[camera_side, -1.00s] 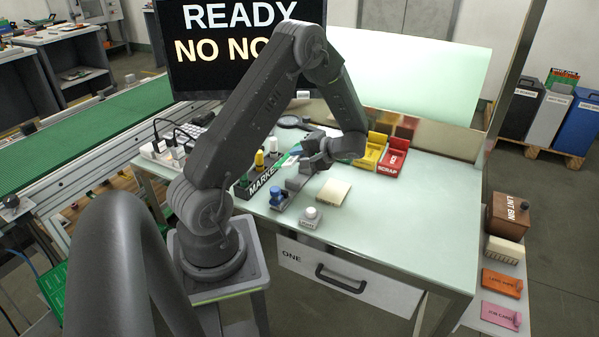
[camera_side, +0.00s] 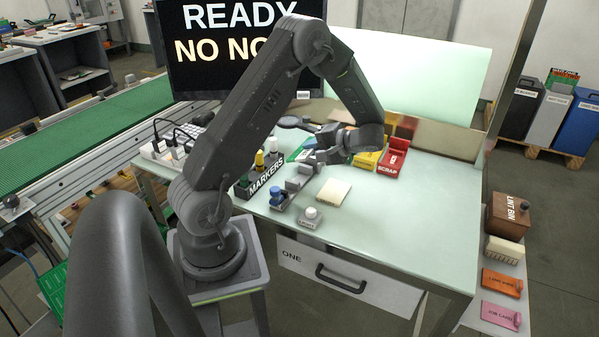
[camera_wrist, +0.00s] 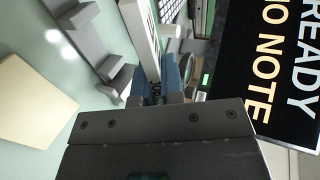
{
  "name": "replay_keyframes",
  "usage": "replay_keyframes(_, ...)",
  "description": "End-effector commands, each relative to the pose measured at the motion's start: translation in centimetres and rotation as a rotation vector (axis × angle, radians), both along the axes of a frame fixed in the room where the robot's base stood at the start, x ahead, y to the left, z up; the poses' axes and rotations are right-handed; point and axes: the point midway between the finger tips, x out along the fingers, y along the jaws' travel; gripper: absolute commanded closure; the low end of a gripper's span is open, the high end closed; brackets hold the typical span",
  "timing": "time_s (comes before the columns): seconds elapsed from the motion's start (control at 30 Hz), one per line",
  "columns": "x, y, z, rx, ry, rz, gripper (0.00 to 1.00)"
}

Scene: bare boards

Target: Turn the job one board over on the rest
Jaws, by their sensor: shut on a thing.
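My gripper (camera_side: 325,148) is above the bench, behind the grey rest. In the wrist view my gripper (camera_wrist: 160,98) is shut on the job one board (camera_wrist: 142,28). The board shows there nearly edge-on, as a narrow pale strip with green beside it and dark lettering near the jaws. In the side view a green and white part of the board (camera_side: 304,148) shows to the left of the gripper; the rest of it is hidden. The grey rest (camera_side: 298,182) stands on the bench, apart from the board and empty. Its stepped arms (camera_wrist: 92,42) show at the upper left of the wrist view.
A pale block (camera_side: 334,191), a white button (camera_side: 310,214) and a blue-topped item (camera_side: 277,198) sit near the front. The marker rack (camera_side: 262,180) is left of the rest. The red scrap tray (camera_side: 392,160) is at the right. A monitor (camera_side: 240,50) stands behind. The bench's right side is clear.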

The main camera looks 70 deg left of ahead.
Motion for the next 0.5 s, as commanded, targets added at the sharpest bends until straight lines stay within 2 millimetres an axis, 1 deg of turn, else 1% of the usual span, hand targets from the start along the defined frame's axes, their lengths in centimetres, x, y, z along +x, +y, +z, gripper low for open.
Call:
replay_keyframes(0.03, 0.36, -0.3, 0.33, 0.001, -0.002, -0.002, 1.0)
replay_keyframes(0.2, 0.93, -0.9, 0.96, 0.001, -0.002, 0.0, 1.0)
replay_keyframes(0.5, 0.99, -0.98, 1.03, 0.0, -0.001, 0.0, 1.0)
